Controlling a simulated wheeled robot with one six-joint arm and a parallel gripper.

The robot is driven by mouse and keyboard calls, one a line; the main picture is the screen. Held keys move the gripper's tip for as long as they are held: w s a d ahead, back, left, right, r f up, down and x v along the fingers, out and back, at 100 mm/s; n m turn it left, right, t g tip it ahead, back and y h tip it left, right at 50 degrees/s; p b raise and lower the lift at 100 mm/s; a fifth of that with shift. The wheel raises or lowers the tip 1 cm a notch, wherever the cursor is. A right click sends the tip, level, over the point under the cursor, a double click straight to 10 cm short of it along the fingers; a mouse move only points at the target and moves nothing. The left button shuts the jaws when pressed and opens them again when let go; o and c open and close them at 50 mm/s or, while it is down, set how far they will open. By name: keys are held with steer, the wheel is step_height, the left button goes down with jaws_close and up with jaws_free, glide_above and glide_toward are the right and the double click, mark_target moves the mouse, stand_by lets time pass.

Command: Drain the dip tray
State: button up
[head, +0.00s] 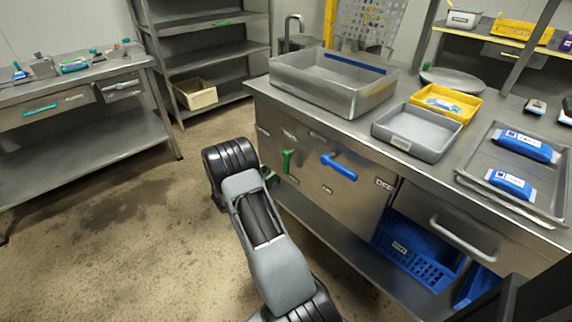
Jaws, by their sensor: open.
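A deep rectangular steel tray (310,97), which looks like the dip tray, stands on the far left end of the steel bench; I cannot tell whether it holds liquid. On the bench front below it are a green lever (287,162), standing about upright, and a blue lever (338,167), slanting down to the right. Small labels surround both levers; one right of the blue lever seems to read OFF, one below it ON. My arm rises from the bottom middle, left of the bench front.
A grey tray (410,139), a yellow tray (462,106) and a metal tray (480,177) with two blue packs share the bench. A drawer handle (462,240) juts out at right. A blue crate (415,252) sits below. Open floor lies left, before another bench (70,78) and shelving.

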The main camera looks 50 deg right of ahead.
mark_target(285, 163)
steer(key=d, duration=0.3)
steer(key=d+b, duration=0.1)
steer(key=d, duration=0.5)
steer(key=shift+s+d, duration=0.35)
steer(key=shift+s, duration=0.05)
steer(key=shift+c, duration=0.5)
jaws_close()
